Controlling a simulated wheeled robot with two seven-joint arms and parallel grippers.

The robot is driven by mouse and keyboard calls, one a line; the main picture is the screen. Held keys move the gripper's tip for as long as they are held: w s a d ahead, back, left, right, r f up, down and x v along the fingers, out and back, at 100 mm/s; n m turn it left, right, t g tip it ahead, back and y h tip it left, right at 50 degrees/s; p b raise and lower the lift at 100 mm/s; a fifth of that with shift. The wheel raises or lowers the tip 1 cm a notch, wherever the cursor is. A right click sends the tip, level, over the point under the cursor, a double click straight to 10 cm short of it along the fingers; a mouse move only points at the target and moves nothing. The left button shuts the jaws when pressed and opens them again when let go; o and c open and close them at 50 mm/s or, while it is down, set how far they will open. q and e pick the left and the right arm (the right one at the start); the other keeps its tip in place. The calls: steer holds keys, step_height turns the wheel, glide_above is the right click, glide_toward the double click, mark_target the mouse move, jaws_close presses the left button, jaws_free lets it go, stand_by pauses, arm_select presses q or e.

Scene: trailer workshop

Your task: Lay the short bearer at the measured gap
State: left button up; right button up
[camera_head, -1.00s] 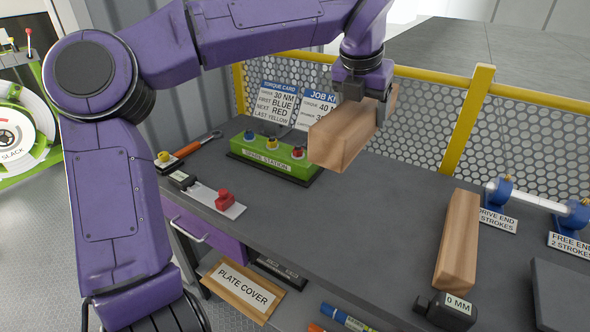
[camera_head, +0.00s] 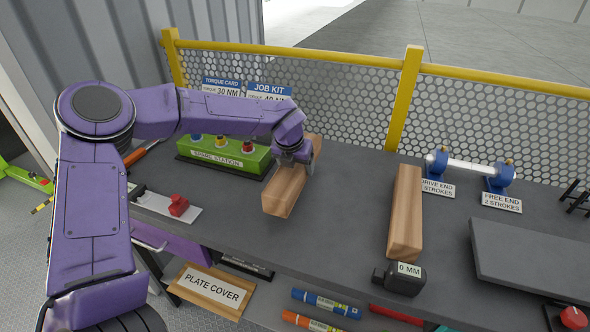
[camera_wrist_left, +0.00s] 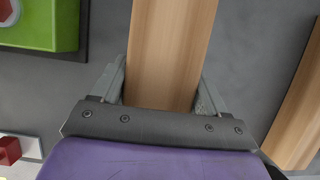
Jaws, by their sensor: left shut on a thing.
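My left gripper (camera_head: 294,156) is shut on a light brown wooden bearer (camera_head: 284,190), left of the bench's middle. In the left wrist view the bearer (camera_wrist_left: 170,45) runs away between the two fingers. I cannot tell whether its underside touches the bench. A second wooden bearer (camera_head: 405,215) lies on the bench to the right, roughly parallel and apart from it; its edge also shows in the left wrist view (camera_wrist_left: 298,125). A black tape measure (camera_head: 398,279) reading 0 MM sits at that bearer's near end. My right gripper is out of view.
The green spare station (camera_head: 225,155) stands just left of the held bearer. A roller on blue stands (camera_head: 470,167) and a dark plate (camera_head: 535,255) are at the right. A yellow rail with mesh (camera_head: 300,90) closes the back. Bare bench (camera_head: 345,200) lies between the bearers.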

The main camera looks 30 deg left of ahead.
arm_select(q)
steer(key=shift+w+a+f, duration=0.25)
steer(key=f, duration=0.3)
steer(key=shift+w+a+f+p, duration=0.15)
steer(key=shift+a+f+p, duration=0.1)
steer(key=shift+p, duration=0.1)
steer(key=shift+f, duration=0.2)
steer(key=shift+d, duration=0.1)
steer(key=o, duration=1.6)
steer(key=shift+f, duration=0.15)
steer(key=shift+c, duration=0.2)
